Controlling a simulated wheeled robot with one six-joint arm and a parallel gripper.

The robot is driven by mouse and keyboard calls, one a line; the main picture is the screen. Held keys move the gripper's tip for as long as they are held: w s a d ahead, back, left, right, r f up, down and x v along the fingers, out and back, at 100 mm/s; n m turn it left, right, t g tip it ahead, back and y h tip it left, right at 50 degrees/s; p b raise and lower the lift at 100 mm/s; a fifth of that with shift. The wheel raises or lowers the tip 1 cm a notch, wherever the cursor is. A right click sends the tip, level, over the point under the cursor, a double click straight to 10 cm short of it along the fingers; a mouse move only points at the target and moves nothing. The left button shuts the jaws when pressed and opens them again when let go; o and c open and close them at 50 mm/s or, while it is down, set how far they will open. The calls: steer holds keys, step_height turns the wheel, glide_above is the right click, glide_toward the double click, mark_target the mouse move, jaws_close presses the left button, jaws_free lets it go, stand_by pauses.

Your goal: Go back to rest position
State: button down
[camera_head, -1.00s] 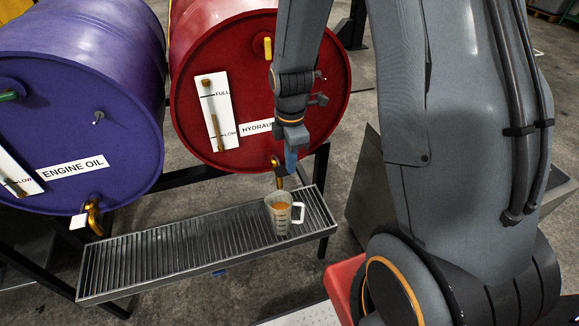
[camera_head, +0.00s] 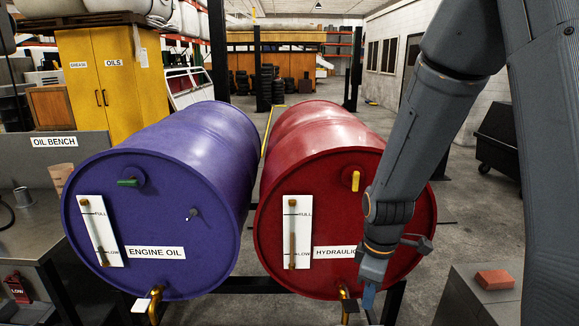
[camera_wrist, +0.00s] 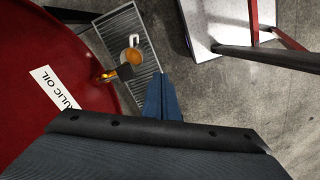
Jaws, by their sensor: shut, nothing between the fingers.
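My gripper (camera_head: 369,298) points down in front of the lower right of the red hydraulic oil drum (camera_head: 330,190), just right of its brass tap (camera_head: 346,296). In the wrist view its blue fingers (camera_wrist: 160,97) are together and empty. The tap (camera_wrist: 104,76) shows there beside the fingers, apart from them. A measuring jug (camera_wrist: 131,57) with amber liquid and a white handle stands on the slatted drip tray (camera_wrist: 121,22), close to the tap. The jug and tray are outside the head view.
The purple engine oil drum (camera_head: 160,190) lies left of the red drum. The oil bench (camera_head: 30,240) is at far left, with a yellow cabinet (camera_head: 105,85) behind it. A grey box with a red block (camera_head: 494,279) stands at right. Floor behind is partly clear.

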steer(key=s+r+m+t, duration=0.1)
steer(key=s+r+m, duration=0.5)
steer(key=m, duration=0.6)
steer(key=shift+s+r, duration=0.25)
steer(key=shift+s, duration=0.55)
stand_by(0.4)
